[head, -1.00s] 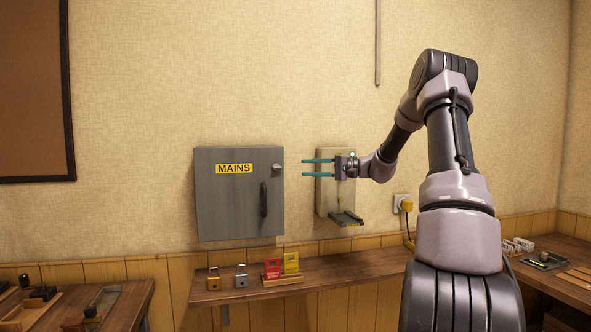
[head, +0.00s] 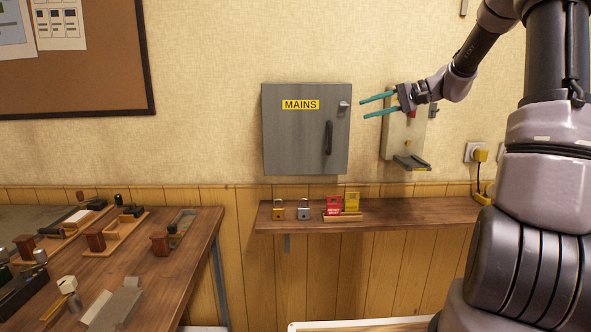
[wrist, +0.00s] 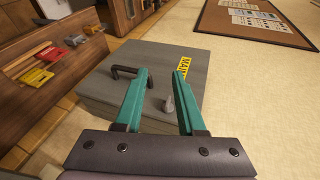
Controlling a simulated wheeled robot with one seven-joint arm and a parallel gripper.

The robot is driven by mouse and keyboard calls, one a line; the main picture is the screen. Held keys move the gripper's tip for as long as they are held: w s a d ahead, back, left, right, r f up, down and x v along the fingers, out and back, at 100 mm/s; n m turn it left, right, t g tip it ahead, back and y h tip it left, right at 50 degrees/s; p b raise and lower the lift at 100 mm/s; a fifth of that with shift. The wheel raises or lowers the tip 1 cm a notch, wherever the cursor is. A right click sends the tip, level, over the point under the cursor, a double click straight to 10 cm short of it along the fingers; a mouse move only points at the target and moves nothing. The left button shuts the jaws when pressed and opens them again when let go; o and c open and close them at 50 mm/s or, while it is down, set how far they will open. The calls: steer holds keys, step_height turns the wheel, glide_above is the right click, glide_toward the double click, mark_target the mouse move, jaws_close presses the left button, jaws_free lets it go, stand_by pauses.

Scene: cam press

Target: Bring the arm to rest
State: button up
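My gripper (head: 379,105) is raised in front of the wall, just right of the grey MAINS cabinet (head: 290,140) in the head view. Its two teal fingers point left toward the cabinet and stand apart, with nothing between them. In the wrist view my gripper (wrist: 163,76) is open, with the cabinet (wrist: 215,58) beyond the fingertips. The cabinet door looks shut. Its dark handle (head: 328,138) and small grey knob (head: 344,104) are on the door's right side. My arm is bent and raised at the right of the head view.
A wall unit with a small tray (head: 411,163) is partly behind my gripper. A wooden shelf (head: 420,212) below holds a brass padlock (head: 278,210), a grey padlock (head: 303,210), and red (head: 333,206) and yellow tags (head: 351,202). A cluttered workbench (head: 190,262) stands left. A yellow plug (head: 480,155) is at right.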

steer(key=s+r+t+h, duration=0.2)
steer(key=s+h, duration=0.9)
steer(key=s, duration=1.9)
steer(key=shift+s+m+t+h, duration=0.3)
steer(key=shift+t, duration=0.3)
